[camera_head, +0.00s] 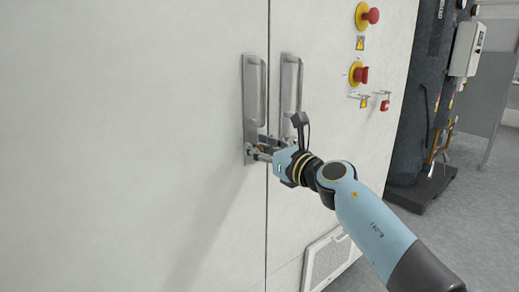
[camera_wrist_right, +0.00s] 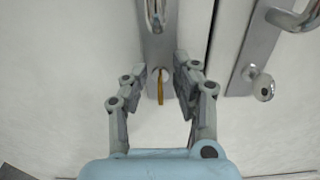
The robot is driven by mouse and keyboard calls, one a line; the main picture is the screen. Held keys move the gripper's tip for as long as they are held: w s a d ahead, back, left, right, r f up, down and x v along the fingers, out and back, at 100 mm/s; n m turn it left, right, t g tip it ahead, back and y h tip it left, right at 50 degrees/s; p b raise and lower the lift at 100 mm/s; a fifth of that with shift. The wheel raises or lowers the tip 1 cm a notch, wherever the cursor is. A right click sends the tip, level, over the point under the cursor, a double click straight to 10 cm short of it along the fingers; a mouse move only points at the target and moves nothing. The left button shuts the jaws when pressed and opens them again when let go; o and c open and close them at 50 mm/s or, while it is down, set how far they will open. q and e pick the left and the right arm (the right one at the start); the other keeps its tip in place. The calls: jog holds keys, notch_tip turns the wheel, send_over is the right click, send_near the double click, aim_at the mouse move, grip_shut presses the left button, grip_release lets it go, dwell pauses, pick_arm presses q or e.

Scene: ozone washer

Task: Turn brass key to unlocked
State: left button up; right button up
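The brass key (camera_wrist_right: 161,90) sits in the lock near the lower end of the left door's metal handle plate (camera_head: 249,128), its bow hanging down in the right wrist view. My right gripper (camera_wrist_right: 157,80) is open, with one finger on each side of the key. Gaps show between the key and both fingers, so it is not gripped. In the head view my right gripper (camera_head: 257,153) is at the bottom of the left handle plate and hides the key. My left gripper is in neither view.
The right door's handle (camera_head: 291,85) stands close beside the left one across the door seam. A round knob (camera_wrist_right: 263,88) projects below it. Red stop buttons (camera_head: 359,74) are on the panel to the right. A vent panel (camera_head: 326,258) is low down.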

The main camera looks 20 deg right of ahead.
jog(key=shift+w, duration=0.1)
grip_shut()
dwell(0.5)
jog(key=m+p, duration=0.2)
jog(key=m, duration=0.1)
jog(key=shift+d+r+m+p, duration=0.1)
jog(key=shift+d+m+p, duration=0.05)
jog(key=shift+m+p, duration=0.15)
jog(key=m+p, duration=0.2)
jog(key=m, duration=0.1)
jog(key=shift+w+d+m, duration=0.15)
jog(key=shift+d+m, duration=0.05)
jog(key=shift+m, duration=0.1)
jog(key=m+p, duration=0.1)
jog(key=m, duration=0.2)
jog(key=m+p, duration=0.1)
jog(key=m, duration=0.1)
jog(key=shift+d+f+p, duration=0.15)
jog(key=shift+f+p, duration=0.15)
jog(key=shift+f, duration=0.05)
jog(key=m, duration=0.2)
jog(key=m+p, duration=0.1)
jog(key=m, duration=0.1)
jog(key=m+p, duration=0.1)
jog(key=shift+f+m, duration=0.35)
jog(key=shift+m, duration=0.05)
